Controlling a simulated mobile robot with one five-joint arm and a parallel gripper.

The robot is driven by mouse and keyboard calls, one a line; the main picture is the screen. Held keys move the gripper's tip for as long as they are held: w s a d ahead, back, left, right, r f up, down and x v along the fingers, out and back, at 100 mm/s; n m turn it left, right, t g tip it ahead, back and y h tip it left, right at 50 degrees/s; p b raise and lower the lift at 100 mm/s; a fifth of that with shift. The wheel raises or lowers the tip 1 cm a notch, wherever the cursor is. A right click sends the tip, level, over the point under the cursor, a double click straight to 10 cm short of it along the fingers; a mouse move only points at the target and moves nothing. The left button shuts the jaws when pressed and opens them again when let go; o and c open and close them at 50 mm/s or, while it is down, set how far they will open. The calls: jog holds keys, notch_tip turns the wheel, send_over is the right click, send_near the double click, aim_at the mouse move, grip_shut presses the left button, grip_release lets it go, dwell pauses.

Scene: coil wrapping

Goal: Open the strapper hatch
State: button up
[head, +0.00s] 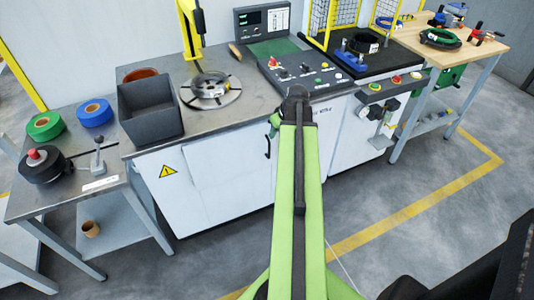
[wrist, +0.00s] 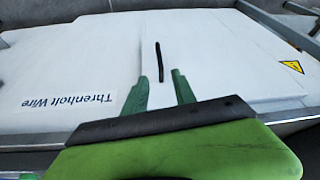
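The strapper's hatch appears to be a white panel (head: 228,178) in the cabinet front, flush with the panels beside it; its exact edges are hard to tell. A thin black bar handle (head: 268,148) stands upright on the white front, just left of my arm. In the wrist view the handle (wrist: 159,60) lies ahead of my gripper (wrist: 160,76). My gripper's two green fingers are spread apart and empty. The handle's near end shows between the fingertips in the picture; I see no contact. In the head view my arm hides most of the gripper (head: 274,121).
A worktop (head: 230,110) with a grey bin (head: 150,108) and a round turntable (head: 210,90) is above the front. A control panel (head: 300,75) sits right of it. A side table (head: 70,190) stands left. The floor before the cabinet is clear.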

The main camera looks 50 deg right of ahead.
jog(key=b, duration=1.3)
send_over(268, 157)
jog(key=f, duration=1.4)
jog(key=shift+w+d, duration=0.1)
jog(key=shift+d, duration=0.2)
jog(key=shift+r+p, duration=0.15)
jog(key=shift+p, duration=0.2)
jog(key=shift+c, duration=0.4)
grip_shut()
jog(key=shift+a, duration=0.1)
